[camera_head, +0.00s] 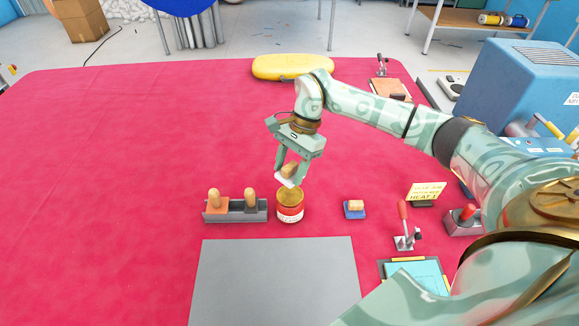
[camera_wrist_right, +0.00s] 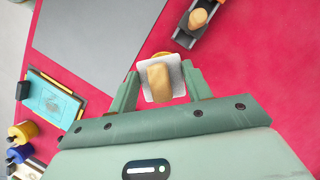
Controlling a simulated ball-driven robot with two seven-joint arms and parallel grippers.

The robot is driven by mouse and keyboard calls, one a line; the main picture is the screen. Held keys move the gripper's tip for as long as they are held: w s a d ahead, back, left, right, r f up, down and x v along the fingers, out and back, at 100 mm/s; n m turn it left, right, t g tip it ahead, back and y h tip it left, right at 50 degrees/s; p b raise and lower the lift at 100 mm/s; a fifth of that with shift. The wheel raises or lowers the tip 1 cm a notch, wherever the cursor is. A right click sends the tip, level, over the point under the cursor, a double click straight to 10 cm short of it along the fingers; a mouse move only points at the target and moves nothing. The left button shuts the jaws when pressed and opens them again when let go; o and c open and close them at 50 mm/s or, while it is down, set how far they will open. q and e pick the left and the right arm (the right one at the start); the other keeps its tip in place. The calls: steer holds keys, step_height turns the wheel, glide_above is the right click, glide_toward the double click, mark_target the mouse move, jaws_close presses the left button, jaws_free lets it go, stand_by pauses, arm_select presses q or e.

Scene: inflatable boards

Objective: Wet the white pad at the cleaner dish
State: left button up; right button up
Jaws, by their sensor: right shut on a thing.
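My right gripper (camera_head: 290,172) is shut on the wooden grip of the white pad (camera_head: 286,181). In the right wrist view the pad (camera_wrist_right: 148,94) shows as a pale square under the wooden grip, between the fingers of the gripper (camera_wrist_right: 158,88). The pad is directly above a round tin (camera_head: 290,212) with a red and white label and a brass-coloured top, likely the cleaner dish. I cannot tell whether the pad touches it. In the right wrist view the pad hides most of the tin. My left gripper is not in view.
A grey holder (camera_head: 248,214) with wooden-handled tools stands left of the tin. A grey sheet (camera_head: 275,285) lies in front. A small blue block with a wooden grip (camera_head: 355,209) and a red-handled clamp (camera_head: 404,230) are at right. The red table's left side is clear.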

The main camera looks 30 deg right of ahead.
mark_target(287, 197)
steer(key=shift+a+f, duration=0.1)
steer(key=shift+f, duration=0.2)
step_height(287, 197, down, 4)
steer(key=b, duration=0.2)
steer(key=shift+r+b, duration=0.1)
steer(key=shift+b, duration=0.3)
steer(key=shift+f+b, duration=0.45)
steer(key=shift+f, duration=0.3)
steer(key=shift+f, duration=0.1)
steer(key=shift+s+f+b, duration=0.1)
steer(key=shift+f+b, duration=0.55)
steer(key=shift+f, duration=0.3)
stand_by(1.0)
steer(key=shift+r, duration=0.1)
steer(key=shift+r+p, duration=2.2)
steer(key=shift+r, duration=1.3)
